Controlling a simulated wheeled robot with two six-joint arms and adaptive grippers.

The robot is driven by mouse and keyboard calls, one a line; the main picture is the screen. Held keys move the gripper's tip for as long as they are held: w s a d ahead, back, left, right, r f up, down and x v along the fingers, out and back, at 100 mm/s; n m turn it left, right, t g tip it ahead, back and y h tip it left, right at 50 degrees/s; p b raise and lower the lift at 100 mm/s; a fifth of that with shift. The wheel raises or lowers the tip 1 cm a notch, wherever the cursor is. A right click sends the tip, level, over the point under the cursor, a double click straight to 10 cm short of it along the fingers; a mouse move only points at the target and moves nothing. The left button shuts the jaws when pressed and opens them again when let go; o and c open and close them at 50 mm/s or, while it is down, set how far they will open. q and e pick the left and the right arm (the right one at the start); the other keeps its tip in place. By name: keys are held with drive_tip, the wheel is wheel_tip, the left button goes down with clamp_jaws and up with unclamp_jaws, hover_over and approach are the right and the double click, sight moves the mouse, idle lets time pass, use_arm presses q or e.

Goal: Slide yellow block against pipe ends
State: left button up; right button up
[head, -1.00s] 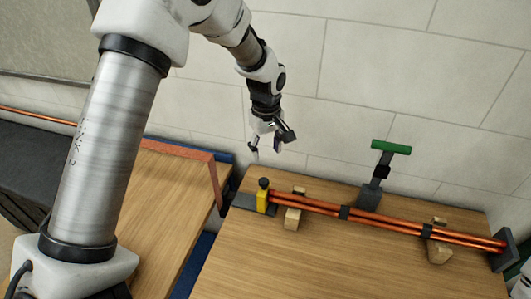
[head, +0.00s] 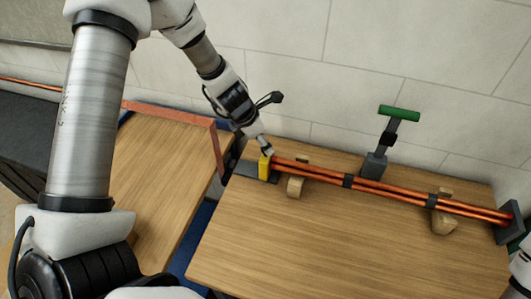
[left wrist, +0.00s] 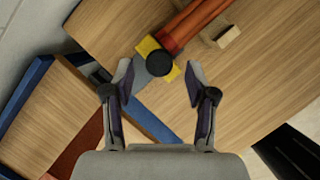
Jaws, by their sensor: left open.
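The yellow block (head: 264,168) stands on a dark grey plate at the left end of the copper pipes (head: 320,176). In the left wrist view the yellow block (left wrist: 147,46) carries a round black knob (left wrist: 159,63). The pipe ends (left wrist: 178,38) lie right beside the block; I cannot tell whether they touch. My left gripper (head: 267,150) is open and points down just over the block. In the left wrist view its fingertips stand on either side of the knob, apart from it. In the head view the gripper hides the knob.
Wooden supports (head: 295,187) and dark clips hold the pipes. A grey end stop (head: 509,222) stands at their right end. A green-handled lever clamp (head: 375,165) rises behind them. The tabletop in front is clear. A gap separates the left wooden table (head: 165,175).

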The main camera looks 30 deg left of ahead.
use_arm(q)
drive_tip(key=shift+a+b+x, duration=0.1)
drive_tip(key=shift+b+x, duration=0.15)
drive_tip(key=shift+x, duration=0.35)
drive_tip(key=shift+a+b+x, duration=0.15)
drive_tip(key=shift+b+x, duration=0.05)
drive_tip(key=shift+x, duration=0.45)
drive_tip(key=shift+d+r, duration=0.1)
drive_tip(key=shift+r, duration=0.05)
use_arm(e)
drive_tip(key=shift+a+f, duration=0.1)
drive_tip(key=shift+f, duration=0.8)
use_arm(q)
drive_tip(key=shift+s, duration=0.1)
drive_tip(key=shift+c, duration=1.1)
clamp_jaws()
drive_tip(key=shift+d, duration=0.15)
drive_tip(key=shift+o, duration=1.1)
unclamp_jaws()
use_arm(e)
drive_tip(key=shift+f, duration=0.1)
